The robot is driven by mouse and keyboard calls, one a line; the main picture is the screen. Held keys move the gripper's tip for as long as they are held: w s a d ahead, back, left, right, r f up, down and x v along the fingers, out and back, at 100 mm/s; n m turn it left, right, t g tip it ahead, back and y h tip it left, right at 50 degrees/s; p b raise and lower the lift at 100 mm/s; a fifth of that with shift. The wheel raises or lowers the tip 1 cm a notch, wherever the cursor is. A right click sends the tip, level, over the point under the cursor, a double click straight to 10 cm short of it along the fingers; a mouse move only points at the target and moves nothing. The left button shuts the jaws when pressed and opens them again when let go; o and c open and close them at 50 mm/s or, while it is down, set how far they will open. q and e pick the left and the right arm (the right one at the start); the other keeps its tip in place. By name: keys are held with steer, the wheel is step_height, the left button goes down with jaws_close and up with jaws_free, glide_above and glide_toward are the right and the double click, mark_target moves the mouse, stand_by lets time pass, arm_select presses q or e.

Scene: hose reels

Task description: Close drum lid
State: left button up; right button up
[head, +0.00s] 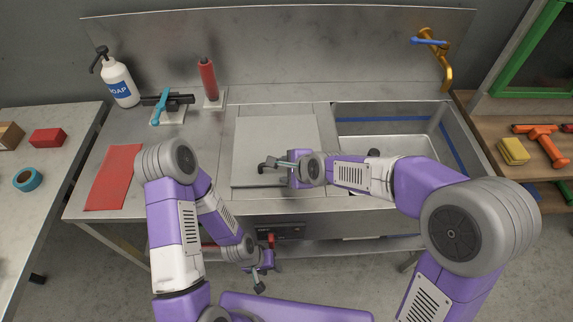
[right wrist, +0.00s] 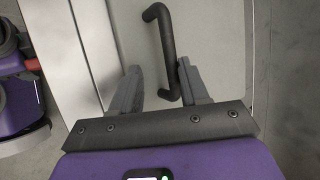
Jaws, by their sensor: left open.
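The drum lid (head: 275,135) is a pale square panel in the steel counter, and it looks flat or nearly flat there; whether it is fully down I cannot tell. Its dark bar handle (right wrist: 165,45) shows in the right wrist view, running along the lid. My right gripper (head: 282,164) is over the lid's front part. In the right wrist view its fingers (right wrist: 158,82) are apart, with the handle's near end between them, closer to the right finger. My left gripper (head: 262,275) is open and low in front of the counter, near a red knob (head: 270,240) on the front panel.
A sink basin (head: 390,145) lies right of the lid, partly behind my right arm. A soap bottle (head: 118,80), a red cylinder (head: 208,78) and a red mat (head: 113,175) are on the counter's left. A brass tap (head: 446,65) stands at the back right.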

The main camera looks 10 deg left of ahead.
steer(key=shift+s+d+f, duration=0.25)
steer(key=shift+s+f, duration=0.1)
steer(key=shift+s, duration=0.1)
steer(key=p+v, duration=0.2)
steer(key=v, duration=0.5)
steer(key=shift+w+r+p, duration=0.25)
steer(key=shift+r+p, duration=0.1)
steer(key=shift+r, duration=0.15)
steer(key=shift+a, duration=0.15)
